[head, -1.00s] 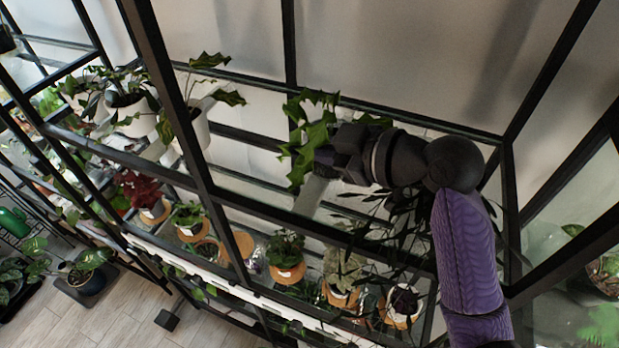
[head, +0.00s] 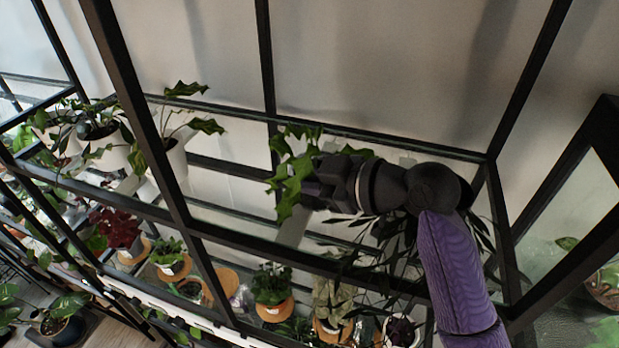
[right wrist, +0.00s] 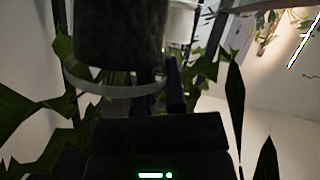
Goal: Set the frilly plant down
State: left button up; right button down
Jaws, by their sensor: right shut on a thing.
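The frilly plant (head: 290,185), with lobed bright green leaves, is at my right gripper (head: 316,186) in the head view. The gripper is shut on it, above the upper glass shelf; its pot is mostly hidden behind the gripper. I cannot tell whether the pot touches the shelf. In the right wrist view, green leaves (right wrist: 30,105) spread around a dark rounded shape and a pale curved rim; the grip itself is dark and unclear. My left gripper is not in view.
Two white-potted plants (head: 172,155) (head: 102,146) stand on the shelf to the left. Black frame bars (head: 135,100) cross in front. A dark narrow-leaved plant (head: 385,240) hangs close below my arm. Several potted plants (head: 270,286) stand on the lower level. Clear glass (head: 225,172) lies left of the held plant.

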jog(key=shift+s+f, duration=0.1)
jog(key=shift+f, duration=0.35)
